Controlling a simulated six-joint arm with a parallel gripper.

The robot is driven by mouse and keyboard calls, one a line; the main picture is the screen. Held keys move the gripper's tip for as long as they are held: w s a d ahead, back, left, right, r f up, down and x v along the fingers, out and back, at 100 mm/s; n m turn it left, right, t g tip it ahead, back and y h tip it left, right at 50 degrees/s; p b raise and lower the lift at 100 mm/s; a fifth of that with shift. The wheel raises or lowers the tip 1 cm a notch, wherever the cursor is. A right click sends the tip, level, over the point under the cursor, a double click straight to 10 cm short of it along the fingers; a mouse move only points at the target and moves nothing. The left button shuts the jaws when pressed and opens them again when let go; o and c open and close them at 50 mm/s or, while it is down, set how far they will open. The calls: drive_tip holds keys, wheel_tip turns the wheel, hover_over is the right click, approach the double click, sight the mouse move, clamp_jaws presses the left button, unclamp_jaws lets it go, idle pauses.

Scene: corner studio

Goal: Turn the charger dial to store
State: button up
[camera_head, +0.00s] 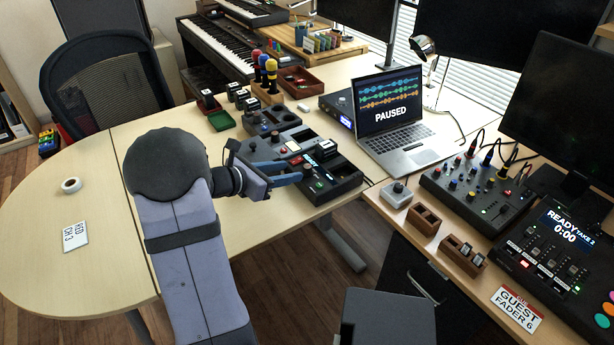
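A black charger unit (346,182) with bays, a small green light and red and white marks on its panel stands on the wooden desk at the middle of the head view. My gripper (294,171) reaches in from the left, at the unit's left side. Its two blue-grey fingers look apart, with a gap between them. I cannot make out the dial clearly, nor which setting it points to; the fingers cover part of the panel. I cannot tell whether the fingertips touch anything.
Another black unit with knobs (264,122) lies just behind. A laptop (395,118) reading PAUSED stands to the right. Red tray (301,82), green tray (222,121) and microphones (271,74) are further back. A mixer (474,190) is at right. The left desk is mostly clear.

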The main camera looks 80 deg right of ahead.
sight(307, 166)
drive_tip(key=shift+r+x, duration=0.2)
drive_tip(key=shift+x, duration=1.95)
drive_tip(key=shift+r+x, duration=0.2)
drive_tip(key=shift+x, duration=1.9)
drive_tip(key=shift+s+d, duration=0.1)
drive_tip(key=shift+c, duration=0.5)
clamp_jaws()
